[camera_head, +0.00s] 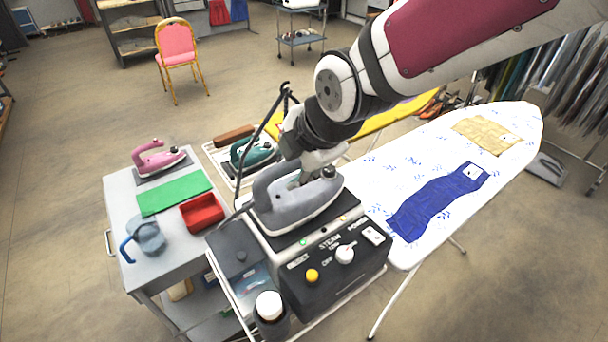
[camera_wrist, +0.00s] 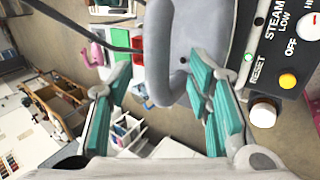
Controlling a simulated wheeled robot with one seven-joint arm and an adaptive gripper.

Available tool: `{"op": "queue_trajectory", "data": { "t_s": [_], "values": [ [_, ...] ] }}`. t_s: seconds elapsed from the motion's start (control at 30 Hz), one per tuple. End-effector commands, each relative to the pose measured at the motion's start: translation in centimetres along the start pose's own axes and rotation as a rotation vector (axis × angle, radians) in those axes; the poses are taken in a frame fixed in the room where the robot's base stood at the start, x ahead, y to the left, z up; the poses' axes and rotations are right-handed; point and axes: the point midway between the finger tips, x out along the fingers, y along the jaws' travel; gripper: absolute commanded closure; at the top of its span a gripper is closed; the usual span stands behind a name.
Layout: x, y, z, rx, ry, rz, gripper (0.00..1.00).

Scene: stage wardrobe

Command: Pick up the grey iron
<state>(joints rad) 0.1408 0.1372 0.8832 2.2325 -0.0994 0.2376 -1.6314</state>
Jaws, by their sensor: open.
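The grey iron (camera_head: 297,212) rests upright on top of the black steam station (camera_head: 335,275), with its looped handle toward the left. My gripper (camera_head: 303,178) is at the iron's handle, partly hidden by my wrist in the head view. In the wrist view my gripper (camera_wrist: 160,80) has its teal fingers apart. The handle of the grey iron (camera_wrist: 155,65) shows between the fingertips there, with the body to the right, partly behind the right finger. I cannot tell whether a finger touches the iron.
A grey cart (camera_head: 120,205) at left holds a pink iron (camera_head: 157,160), a green cloth (camera_head: 175,193), a red tray (camera_head: 202,213) and a blue-grey jug (camera_head: 148,236). A teal iron (camera_head: 252,153) stands behind. The ironing board (camera_head: 390,180) is at right. A dark hose (camera_head: 240,195) runs beside the grey iron.

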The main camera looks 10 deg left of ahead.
Motion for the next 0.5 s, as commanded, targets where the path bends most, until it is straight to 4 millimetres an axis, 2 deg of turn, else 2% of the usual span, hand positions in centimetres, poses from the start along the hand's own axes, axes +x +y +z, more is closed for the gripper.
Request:
{"op": "queue_trajectory", "data": {
  "t_s": [0.03, 0.23, 0.5],
  "values": [
    [1.0, 0.1, 0.2, -0.003, 0.001, 0.000, 0.54],
    [3.3, 0.3, 0.2, -0.003, 0.002, 0.000, 0.54],
    [4.4, 0.2, 0.0, 0.000, 0.000, -0.001, 0.54]
  ]
}}
